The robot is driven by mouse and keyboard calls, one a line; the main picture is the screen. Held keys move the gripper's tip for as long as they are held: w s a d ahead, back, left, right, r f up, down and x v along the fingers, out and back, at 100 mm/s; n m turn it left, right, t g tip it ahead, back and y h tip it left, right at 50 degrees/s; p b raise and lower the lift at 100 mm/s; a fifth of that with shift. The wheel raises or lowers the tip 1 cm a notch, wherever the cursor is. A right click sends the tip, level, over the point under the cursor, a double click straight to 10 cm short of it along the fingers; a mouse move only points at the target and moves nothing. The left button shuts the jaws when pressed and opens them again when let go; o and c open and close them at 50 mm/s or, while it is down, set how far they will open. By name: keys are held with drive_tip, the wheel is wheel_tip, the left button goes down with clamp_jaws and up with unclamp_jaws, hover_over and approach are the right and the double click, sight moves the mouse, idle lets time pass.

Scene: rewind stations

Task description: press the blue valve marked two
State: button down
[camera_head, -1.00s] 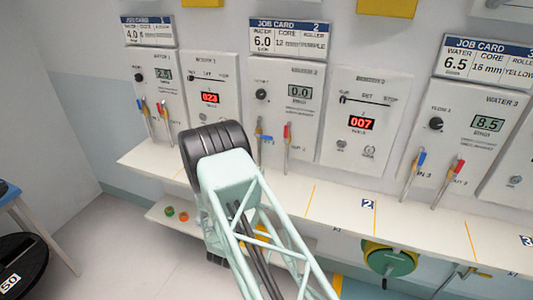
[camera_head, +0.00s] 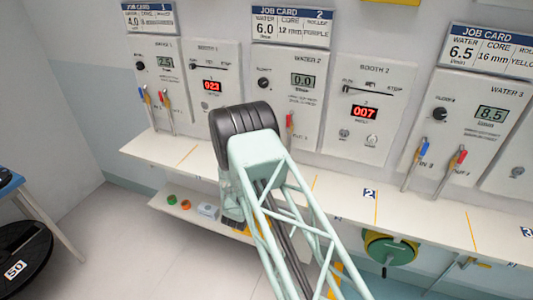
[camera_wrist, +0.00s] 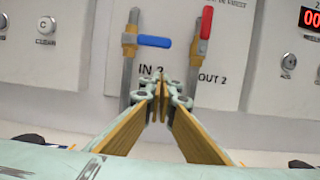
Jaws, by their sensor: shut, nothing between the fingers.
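In the wrist view, the blue valve (camera_wrist: 154,41) marked IN 2 sits on the panel above and left of my gripper. Its handle lies sideways across its upright pipe (camera_wrist: 128,60). The red valve (camera_wrist: 206,22) marked OUT 2 is to the right, its handle upright along its pipe. My gripper (camera_wrist: 162,85) is shut and empty, its tips in front of the panel below the two handles and apart from the blue one. In the head view my arm hides the gripper and the blue valve; the red valve (camera_head: 290,120) shows beside it.
The WATER 2 display (camera_head: 303,80) reads 0.0, and its job card (camera_head: 291,27) shows water 6.0. The BOOTH 2 panel (camera_head: 366,100) is to the right. A white shelf (camera_head: 330,190) runs below the panels. Station 3's blue (camera_head: 423,148) and red valves are farther right.

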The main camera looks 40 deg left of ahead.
drive_tip(key=shift+w+a+r, duration=0.1)
drive_tip(key=shift+w+r, duration=0.1)
drive_tip(key=shift+r, duration=0.85)
drive_tip(key=shift+w+r, duration=0.2)
drive_tip(key=shift+r, duration=0.85)
drive_tip(key=shift+r, duration=0.1)
